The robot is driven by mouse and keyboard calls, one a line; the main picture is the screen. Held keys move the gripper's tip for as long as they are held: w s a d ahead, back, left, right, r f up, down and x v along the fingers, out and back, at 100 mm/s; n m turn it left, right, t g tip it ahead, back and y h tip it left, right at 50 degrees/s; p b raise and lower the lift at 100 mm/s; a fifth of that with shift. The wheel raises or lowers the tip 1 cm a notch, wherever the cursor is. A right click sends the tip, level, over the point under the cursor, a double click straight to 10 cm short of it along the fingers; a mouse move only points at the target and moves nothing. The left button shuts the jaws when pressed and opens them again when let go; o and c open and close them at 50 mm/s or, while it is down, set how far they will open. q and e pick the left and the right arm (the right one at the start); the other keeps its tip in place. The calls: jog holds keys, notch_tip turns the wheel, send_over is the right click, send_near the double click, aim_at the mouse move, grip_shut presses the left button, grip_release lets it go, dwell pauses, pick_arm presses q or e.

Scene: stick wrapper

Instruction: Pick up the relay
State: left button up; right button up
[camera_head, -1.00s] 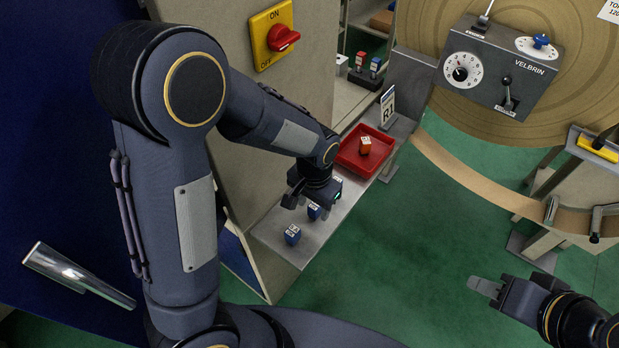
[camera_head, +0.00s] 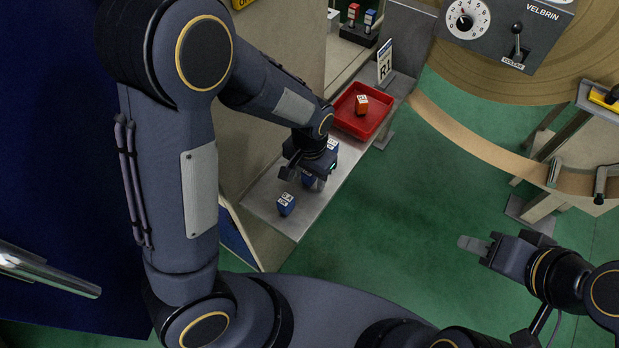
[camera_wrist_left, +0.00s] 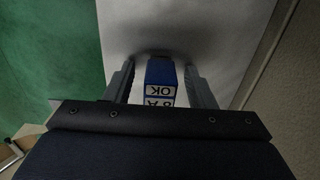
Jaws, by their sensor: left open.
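Blue relays with white labelled tops stand on a grey metal shelf (camera_head: 268,208). In the left wrist view, a blue relay (camera_wrist_left: 160,72) labelled "8 A OK" stands between the two open fingers of my left gripper (camera_wrist_left: 159,68), with a gap visible on each side.
An "R1" sign (camera_head: 385,62) stands beside the tray. A beige cabinet wall (camera_head: 250,130) borders the shelf on the left. A grey control box (camera_head: 508,30) and a brown paper strip (camera_head: 470,135) are at the right. The green floor right of the shelf is clear.

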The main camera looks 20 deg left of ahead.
pick_arm(q)
jog(key=shift+r, duration=0.1)
jog(key=c, duration=1.1)
